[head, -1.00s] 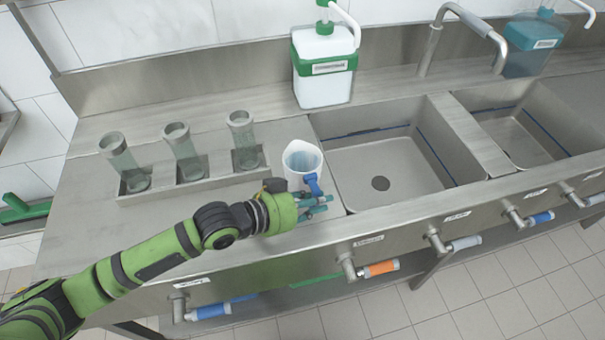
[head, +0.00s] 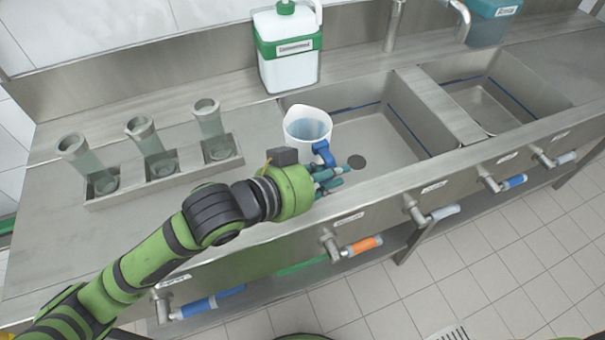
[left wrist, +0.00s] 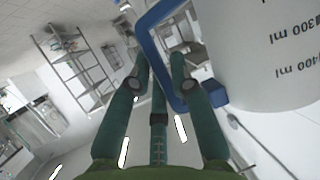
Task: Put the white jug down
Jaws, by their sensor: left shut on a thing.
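The white jug (head: 300,128) has a blue handle (head: 323,152) and a pale blue inside. It is upright and overlaps the left edge of the near sink in the head view. My left gripper (head: 335,178) has its teal fingers shut on the handle. In the left wrist view the jug's white wall (left wrist: 270,50) with printed ml marks fills the right side, and the blue handle (left wrist: 158,15) passes between the fingers (left wrist: 163,90). The jug's base is hidden, so I cannot tell if it touches anything. My right gripper is not in view.
The left sink basin (head: 395,150) has a drain and is otherwise empty. A rack (head: 165,178) with three clear cylinders stands on the steel counter (head: 60,225) at left. A white and green canister (head: 288,70) stands behind the sink. Bare counter lies in front of the rack.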

